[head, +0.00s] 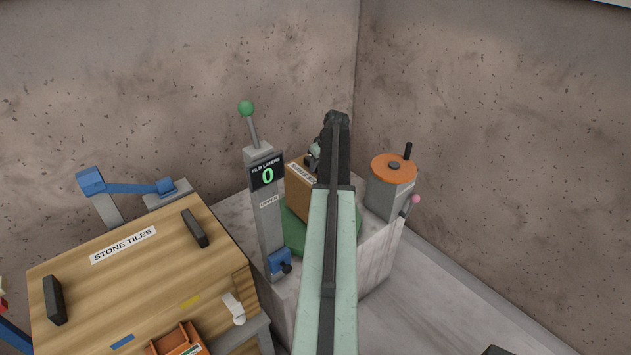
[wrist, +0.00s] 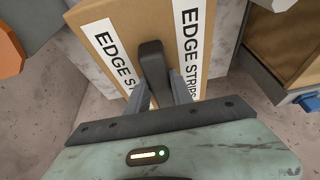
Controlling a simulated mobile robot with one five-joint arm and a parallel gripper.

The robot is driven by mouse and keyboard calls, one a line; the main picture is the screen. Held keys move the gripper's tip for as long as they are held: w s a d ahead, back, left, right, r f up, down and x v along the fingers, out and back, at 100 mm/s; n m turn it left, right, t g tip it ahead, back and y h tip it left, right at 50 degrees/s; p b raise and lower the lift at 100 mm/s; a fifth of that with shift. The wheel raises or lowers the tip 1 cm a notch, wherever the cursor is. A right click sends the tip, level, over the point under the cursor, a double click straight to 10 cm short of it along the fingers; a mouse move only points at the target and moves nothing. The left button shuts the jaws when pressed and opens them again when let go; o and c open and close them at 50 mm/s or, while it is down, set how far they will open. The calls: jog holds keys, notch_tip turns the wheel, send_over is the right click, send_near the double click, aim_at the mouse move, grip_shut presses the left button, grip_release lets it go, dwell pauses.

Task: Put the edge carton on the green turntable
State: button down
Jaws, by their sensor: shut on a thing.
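The edge carton (head: 301,189) is a brown box, partly hidden behind my arm in the head view. In the wrist view the carton (wrist: 150,22) shows white "EDGE STRIPS" labels and a dark handle (wrist: 153,68). My gripper (wrist: 162,88) is shut on that handle; in the head view the gripper (head: 314,155) is mostly hidden by my arm. The green turntable (head: 293,234) is on the stone slab, directly below the carton in the picture. The carton looks upright; I cannot tell whether its base touches the turntable.
A grey post (head: 268,215) with a "0" display and green-knobbed lever stands left of the turntable. A grey drum with an orange top (head: 394,168) stands to the right. A wooden "STONE TILES" box (head: 150,270) and blue-armed device (head: 135,188) are at left. Walls close the back.

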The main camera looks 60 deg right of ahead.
notch_tip(320, 180, down, 4)
jog(key=b, duration=0.4)
jog(key=shift+r, duration=0.3)
jog(key=shift+f, duration=0.2)
jog(key=c, duration=1.1)
grip_release()
jog(key=shift+r, duration=0.1)
